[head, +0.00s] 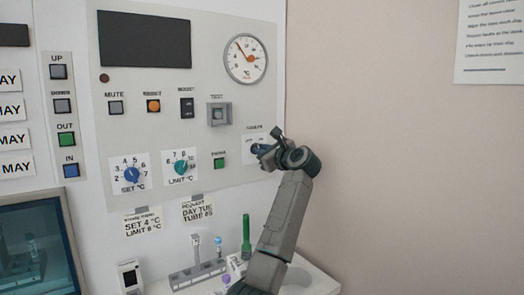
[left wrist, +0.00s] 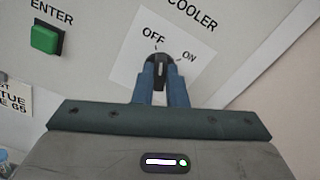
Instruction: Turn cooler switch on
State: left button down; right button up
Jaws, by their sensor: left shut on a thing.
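My left gripper (left wrist: 160,82) is shut on the knob, one blue finger on each side. In the head view my left gripper (head: 262,152) reaches the lower right of the control panel (head: 215,165) and mostly hides the switch. My right gripper is not in view.
The green ENTER button (left wrist: 46,38) is left of the switch; in the head view a green button (head: 219,163) sits there. The SET dial (head: 132,174) and LIMIT dial (head: 181,168) are further left. Below stand a tube rack (head: 197,274) and a green tube (head: 246,235). The right wall is clear nearby.

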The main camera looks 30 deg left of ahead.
pick_arm(q)
jog(key=m+p, duration=0.3)
jog(key=m, duration=0.3)
jog(key=m+p, duration=0.3)
jog(key=m, duration=0.3)
jog(key=shift+w+d+m, duration=0.1)
jog(key=shift+w+m, duration=0.1)
jog(key=shift+m, duration=0.2)
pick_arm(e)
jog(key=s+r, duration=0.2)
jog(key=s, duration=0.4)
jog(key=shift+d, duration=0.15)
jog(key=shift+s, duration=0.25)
pick_arm(q)
jog(key=c, duration=1.5)
grip_release()
jog(key=shift+o, duration=0.2)
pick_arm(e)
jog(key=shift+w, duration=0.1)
